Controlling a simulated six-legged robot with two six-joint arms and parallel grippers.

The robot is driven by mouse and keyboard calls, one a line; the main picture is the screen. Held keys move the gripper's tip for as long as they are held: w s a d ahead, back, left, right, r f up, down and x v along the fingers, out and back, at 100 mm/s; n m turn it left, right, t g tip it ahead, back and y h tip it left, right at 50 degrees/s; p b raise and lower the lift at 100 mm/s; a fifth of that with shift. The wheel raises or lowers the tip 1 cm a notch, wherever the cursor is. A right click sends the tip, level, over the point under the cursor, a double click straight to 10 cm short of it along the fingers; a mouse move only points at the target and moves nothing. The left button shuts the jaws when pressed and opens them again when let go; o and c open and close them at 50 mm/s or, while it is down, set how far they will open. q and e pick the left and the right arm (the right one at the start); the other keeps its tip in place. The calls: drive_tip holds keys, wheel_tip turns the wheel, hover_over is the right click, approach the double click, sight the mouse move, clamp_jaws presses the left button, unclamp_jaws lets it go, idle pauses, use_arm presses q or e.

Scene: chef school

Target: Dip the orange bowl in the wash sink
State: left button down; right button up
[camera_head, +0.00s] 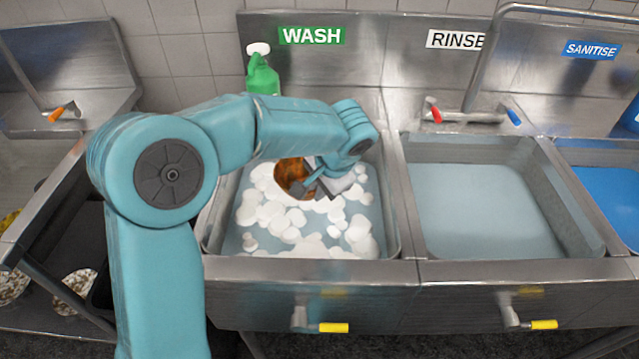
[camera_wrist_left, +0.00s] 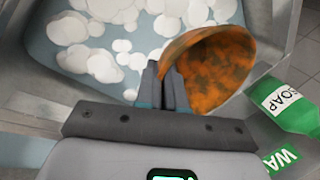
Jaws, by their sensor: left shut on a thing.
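The orange bowl (camera_head: 291,177) is over the wash sink (camera_head: 390,215), partly hidden behind my left gripper (camera_head: 318,188). In the left wrist view the bowl (camera_wrist_left: 215,68) is tilted, with dark patches on its inside. My left gripper (camera_wrist_left: 168,82) is shut on the bowl's rim. White foam (camera_head: 290,218) floats on the water around and below the bowl. I cannot tell whether the bowl touches the water. The green WASH label (camera_head: 312,36) is on the wall behind the sink. My right gripper does not show.
A green soap bottle (camera_head: 262,75) stands behind the wash sink and shows close to the bowl in the left wrist view (camera_wrist_left: 290,108). The rinse sink (camera_head: 480,200) lies to the right, with a tap (camera_head: 470,115) behind it. The blue sanitise sink (camera_head: 610,200) is further right.

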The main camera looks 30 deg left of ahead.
use_arm(q)
wheel_tip(320, 180, down, 22)
drive_tip(key=b, duration=1.7)
drive_tip(key=shift+f+b, duration=0.15)
drive_tip(key=shift+b, duration=0.2)
drive_tip(key=shift+f+b, duration=0.45)
drive_tip(key=shift+f, duration=0.1)
drive_tip(key=shift+r, duration=0.1)
drive_tip(key=shift+a, duration=0.15)
drive_tip(key=shift+s+a, duration=0.3)
drive_tip(key=shift+a, duration=0.1)
drive_tip(key=shift+d, duration=0.1)
drive_tip(key=shift+w+d, duration=0.35)
drive_tip(key=shift+d, duration=0.1)
